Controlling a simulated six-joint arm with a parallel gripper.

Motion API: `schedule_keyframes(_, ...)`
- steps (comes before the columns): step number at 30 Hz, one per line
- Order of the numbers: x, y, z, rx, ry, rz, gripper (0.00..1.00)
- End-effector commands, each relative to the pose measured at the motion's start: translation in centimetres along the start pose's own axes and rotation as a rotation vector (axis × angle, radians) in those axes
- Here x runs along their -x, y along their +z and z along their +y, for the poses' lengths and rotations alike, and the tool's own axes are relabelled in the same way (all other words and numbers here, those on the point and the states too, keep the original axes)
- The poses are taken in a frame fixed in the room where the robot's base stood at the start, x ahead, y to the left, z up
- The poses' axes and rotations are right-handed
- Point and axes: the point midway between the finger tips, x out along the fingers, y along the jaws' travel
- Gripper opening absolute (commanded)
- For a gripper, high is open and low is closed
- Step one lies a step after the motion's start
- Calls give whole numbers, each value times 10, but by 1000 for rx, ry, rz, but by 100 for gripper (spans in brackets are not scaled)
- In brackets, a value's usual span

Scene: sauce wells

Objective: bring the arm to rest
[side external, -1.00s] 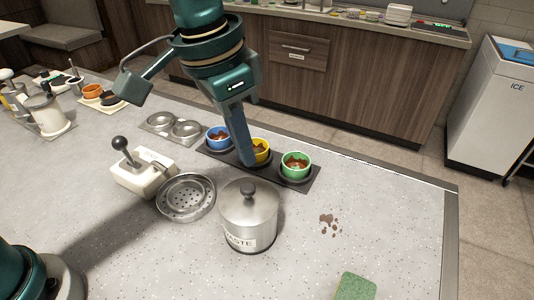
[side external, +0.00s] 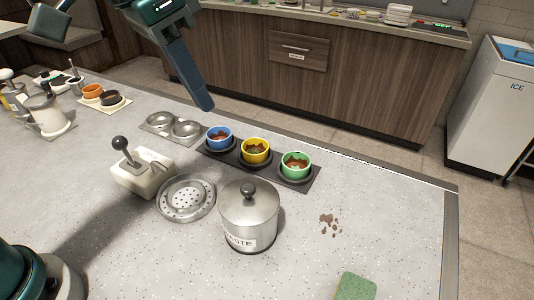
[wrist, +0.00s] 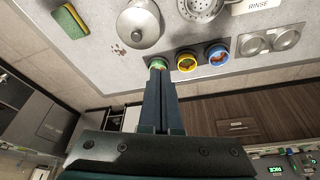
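My gripper (side external: 207,104) hangs in the air above and behind the row of cups, clear of the counter. In the wrist view its two fingers (wrist: 159,75) lie together, shut with nothing visible between them. The blue cup (side external: 219,132), yellow cup (side external: 256,145) and green cup (side external: 296,160), each with brown sauce inside, stand upright in the dark three-well tray (side external: 275,168). In the wrist view the fingertips partly cover the green cup (wrist: 157,63); the yellow cup (wrist: 187,65) and blue cup (wrist: 217,57) show beside it.
A lidded steel waste canister (side external: 249,225), a round strainer (side external: 187,216), a white box with a black-knobbed lever (side external: 144,178) and a two-well metal tray (side external: 148,133) stand on the counter. Brown spots (side external: 329,224) and a green sponge (side external: 356,287) lie at the right.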

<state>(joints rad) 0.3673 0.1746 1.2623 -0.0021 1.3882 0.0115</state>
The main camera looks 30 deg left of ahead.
Motion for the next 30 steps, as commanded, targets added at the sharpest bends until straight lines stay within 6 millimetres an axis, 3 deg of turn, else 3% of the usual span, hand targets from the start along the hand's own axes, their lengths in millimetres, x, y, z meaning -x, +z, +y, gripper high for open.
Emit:
schedule_keyframes(3,20,25,-24,81,-29,49,0)
schedule_keyframes(8,29,64,-45,175,-68,104,0)
schedule_keyframes(13,22,110,-57,266,-110,151,0)
schedule_keyframes(18,0,150,-61,331,-142,177,0)
schedule_keyframes(24,-26,175,-57,351,-147,165,0)
schedule_keyframes(30,-32,178,-57,351,-146,161,0)
